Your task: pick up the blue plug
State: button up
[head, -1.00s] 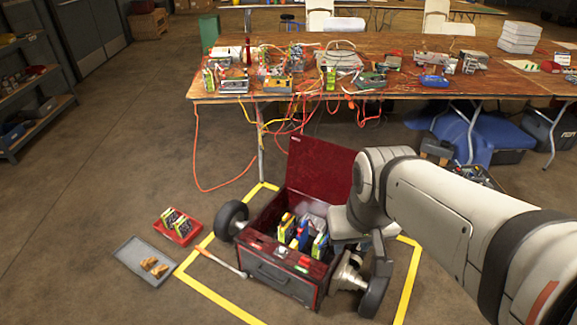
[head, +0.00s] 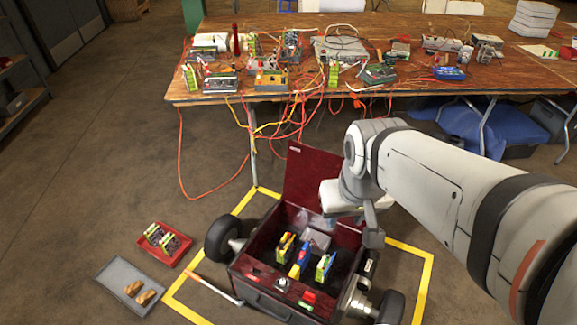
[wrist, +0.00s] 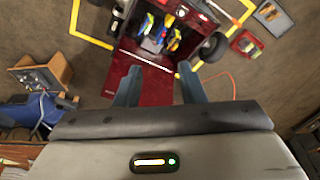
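The blue plug (head: 303,256) stands inside the open dark red box (head: 260,302), between a yellow-and-red piece (head: 285,247) and a green-and-yellow piece (head: 325,266). In the wrist view the blue plug (wrist: 159,36) is in the box at the top, partly crowded by its neighbours. My gripper (head: 372,238) is near the box's back right side, with its fingers hard to make out in the head view. In the wrist view my gripper (wrist: 160,82) has its two fingers wide apart with nothing between them, over the raised red lid (wrist: 140,75).
The box has black wheels (head: 222,240) and stands within a yellow floor outline (head: 425,292). A red tray (head: 163,243) and a grey tray (head: 128,285) lie to the left. A wooden table (head: 215,97) with devices and hanging cables stands behind.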

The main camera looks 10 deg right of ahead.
jog(key=shift+o, duration=0.4)
jog(key=shift+d, duration=0.2)
jog(key=shift+o, duration=0.7)
jog(key=shift+f, duration=0.15)
jog(key=n+h+b, duration=0.2)
jog(key=n+b, duration=1.9)
jog(key=n, duration=0.1)
send_over(306, 245)
jog(key=s, duration=0.5)
notch_tip(306, 245, down, 45)
jog(key=w+f+n+b, duration=0.1)
jog(key=f+n+b, duration=0.1)
jog(key=f, duration=0.5)
jog(key=w+a+f+n+b, duration=0.1)
jog(key=w+f+n+b, duration=0.1)
jog(key=f, duration=0.5)
jog(key=w+f+n+b, duration=0.1)
jog(key=f+n+b, duration=0.1)
jog(key=f, duration=0.6)
jog(key=shift+w+a+f+n, duration=0.1)
jog(key=shift+w+a+n, duration=0.1)
jog(key=shift+n, duration=0.3)
jog(key=b+x, duration=0.1)
jog(key=x, duration=0.2)
jog(key=b+x, duration=0.1)
jog(key=x, duration=0.1)
jog(key=shift+d+f+b, duration=0.1)
jog(key=shift+d+b, duration=0.2)
jog(key=shift+b, duration=0.05)
grip_shut()
